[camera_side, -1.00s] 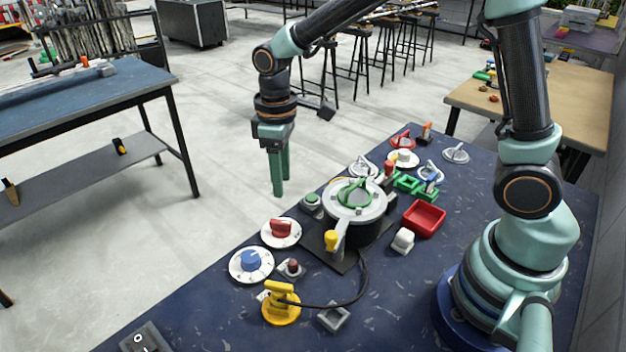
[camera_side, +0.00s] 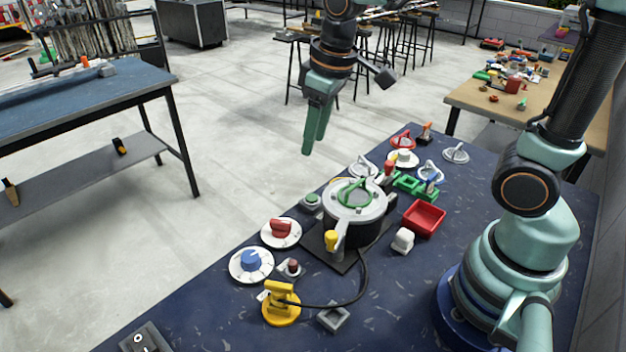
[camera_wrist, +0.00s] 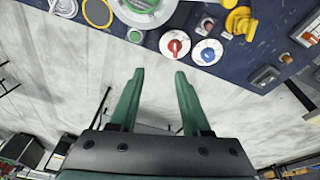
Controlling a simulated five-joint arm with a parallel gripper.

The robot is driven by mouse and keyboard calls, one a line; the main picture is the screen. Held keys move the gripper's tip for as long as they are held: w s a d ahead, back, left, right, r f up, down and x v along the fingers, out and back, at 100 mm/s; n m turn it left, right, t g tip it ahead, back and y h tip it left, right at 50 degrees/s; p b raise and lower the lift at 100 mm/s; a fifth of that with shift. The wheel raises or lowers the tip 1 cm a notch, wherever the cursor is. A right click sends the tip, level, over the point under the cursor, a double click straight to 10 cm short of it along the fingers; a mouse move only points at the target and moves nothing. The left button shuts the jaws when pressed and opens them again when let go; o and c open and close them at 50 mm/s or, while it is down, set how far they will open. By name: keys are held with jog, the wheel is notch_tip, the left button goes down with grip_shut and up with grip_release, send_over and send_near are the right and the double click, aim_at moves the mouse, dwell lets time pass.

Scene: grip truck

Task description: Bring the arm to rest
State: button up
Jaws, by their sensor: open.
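My gripper (camera_side: 312,150) is in the air in the side view, above and behind the far edge of the dark blue table (camera_side: 210,310). Its green fingers point down and hold nothing. In the wrist view my gripper (camera_wrist: 158,72) shows two green fingers spread apart with only the floor between them. The fingers touch nothing on the table.
On the table are a round pot-like device (camera_side: 355,212) with a green handle, a red knob (camera_side: 281,229), a blue knob (camera_side: 251,261), a yellow lever (camera_side: 281,305) and a red tray (camera_side: 424,219). A workbench (camera_side: 90,100) stands left. The air around my gripper is clear.

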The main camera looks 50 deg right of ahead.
jog(key=s+d+r+m+t, duration=0.3)
jog(key=s+d, duration=0.1)
jog(key=s, duration=0.2)
jog(key=shift+s+d, duration=0.2)
jog(key=shift+s, duration=0.05)
